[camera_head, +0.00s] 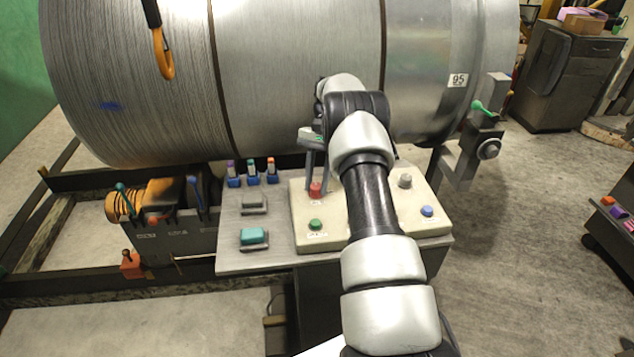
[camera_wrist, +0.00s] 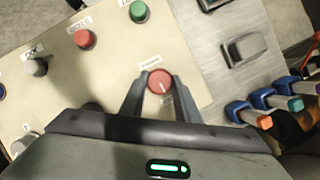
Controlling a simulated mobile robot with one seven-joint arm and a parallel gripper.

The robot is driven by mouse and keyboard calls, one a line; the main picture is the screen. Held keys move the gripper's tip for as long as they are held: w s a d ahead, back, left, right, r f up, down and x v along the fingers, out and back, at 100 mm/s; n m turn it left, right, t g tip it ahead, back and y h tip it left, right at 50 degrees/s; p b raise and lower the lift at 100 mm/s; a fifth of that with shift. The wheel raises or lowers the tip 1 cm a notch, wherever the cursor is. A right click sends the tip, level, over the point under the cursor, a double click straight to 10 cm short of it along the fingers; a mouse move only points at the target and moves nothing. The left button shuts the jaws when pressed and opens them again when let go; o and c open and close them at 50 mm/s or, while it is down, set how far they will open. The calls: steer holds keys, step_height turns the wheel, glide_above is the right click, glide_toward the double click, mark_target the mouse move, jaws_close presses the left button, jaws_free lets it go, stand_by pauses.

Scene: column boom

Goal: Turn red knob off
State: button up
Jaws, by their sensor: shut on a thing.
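The red knob (camera_wrist: 159,80) is round, with a white mark on its face, and sits on the cream control panel (camera_wrist: 110,100). It also shows in the head view (camera_head: 315,191), at the left part of the panel below my wrist. My gripper (camera_wrist: 157,82) points down at the panel, with one finger on each side of the red knob, closed on it. In the wrist view the knob's white mark points down and slightly right. A small label beside the knob is too blurred to read.
The panel also bears a green button (camera_head: 315,224), a blue button (camera_head: 427,211), a grey knob (camera_head: 405,181) and another red button (camera_wrist: 84,38). Several small coloured levers (camera_head: 252,172) stand left of the panel. A large metal drum (camera_head: 290,70) rises close behind.

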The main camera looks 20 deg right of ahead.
stand_by(0.3)
steer(key=o, duration=1.1)
steer(key=shift+c, duration=0.2)
steer(key=shift+r, duration=0.1)
steer(key=v, duration=0.7)
steer(key=shift+p, duration=0.35)
steer(key=shift+r, duration=0.15)
